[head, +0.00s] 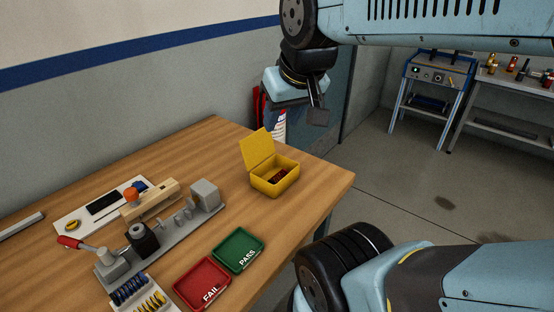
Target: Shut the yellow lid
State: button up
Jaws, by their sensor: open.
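The yellow lid (257,148) stands raised, hinged at the back of a small yellow box (276,186). The open box sits near the right edge of the wooden table, and something dark reddish lies inside it. My gripper (318,117) hangs in the air above and to the right of the lid, apart from it. A grey finger points downward; the other finger is partly hidden behind the gripper's body. It is open and I see nothing held in it.
A green PASS tray (239,249) and a red FAIL tray (202,284) lie in front of the box. A clamping fixture (166,232) with a red-handled lever stands to the left. A fire extinguisher (279,125) is behind the table. The tabletop around the box is clear.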

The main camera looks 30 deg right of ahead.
aim_at(259, 145)
jog(key=z, duration=0.45)
jog(key=k, duration=0.2)
jog(key=u, duration=0.35)
jog(key=i, duration=0.3)
jog(key=z, duration=0.05)
jog(key=k, duration=1.3)
jog(key=u, duration=0.3)
jog(key=i, duration=0.55)
jog(key=u, duration=0.6)
jog(key=i, duration=0.55)
jog(key=z, duration=0.05)
